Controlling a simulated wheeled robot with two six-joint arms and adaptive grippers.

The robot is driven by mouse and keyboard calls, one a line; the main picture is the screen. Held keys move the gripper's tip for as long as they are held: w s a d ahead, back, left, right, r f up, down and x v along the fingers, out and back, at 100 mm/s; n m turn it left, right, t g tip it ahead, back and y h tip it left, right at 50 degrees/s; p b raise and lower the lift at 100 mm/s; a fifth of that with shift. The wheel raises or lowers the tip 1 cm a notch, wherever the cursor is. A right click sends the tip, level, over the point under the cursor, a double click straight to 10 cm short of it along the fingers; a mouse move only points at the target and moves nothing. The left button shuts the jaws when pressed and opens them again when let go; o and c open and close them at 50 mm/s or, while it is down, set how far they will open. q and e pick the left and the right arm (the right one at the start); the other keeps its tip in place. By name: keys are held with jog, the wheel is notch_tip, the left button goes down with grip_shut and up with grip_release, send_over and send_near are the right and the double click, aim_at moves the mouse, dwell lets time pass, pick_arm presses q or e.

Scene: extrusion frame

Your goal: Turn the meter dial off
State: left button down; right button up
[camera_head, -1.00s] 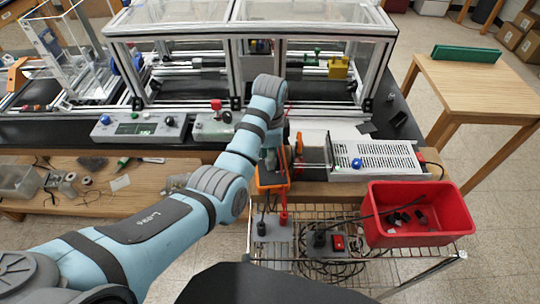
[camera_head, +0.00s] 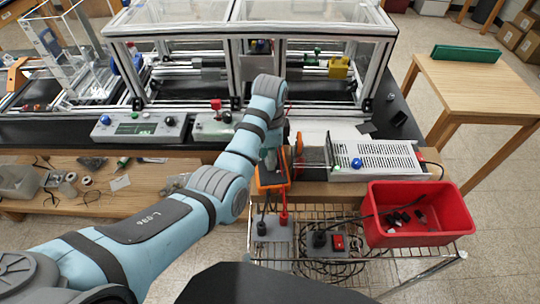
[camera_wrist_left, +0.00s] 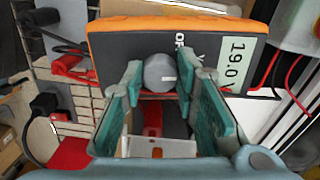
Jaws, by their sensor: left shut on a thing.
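The meter (camera_head: 272,182) is a dark box with an orange casing, low centre in the head view, with black and red leads plugged in. In the left wrist view the meter (camera_wrist_left: 112,62) fills the top; its display (camera_wrist_left: 237,62) reads 19.0. The round grey dial (camera_wrist_left: 159,72) has a small white mark and sits between my left fingertips. Letters beside it are partly covered. My left gripper (camera_wrist_left: 160,82) is shut on the dial; in the head view my arm largely hides the gripper and dial. My right gripper is not in view.
A red bin (camera_head: 440,236) with small dark parts stands at right on a wire shelf (camera_head: 395,258). A perforated metal box (camera_head: 375,161) is right of the meter. A control box (camera_head: 138,128) and the glazed extrusion frame (camera_head: 385,70) stand behind.

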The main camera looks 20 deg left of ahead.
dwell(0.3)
pick_arm(q)
jog(key=c, duration=1.2)
grip_release()
jog(key=shift+c, duration=0.2)
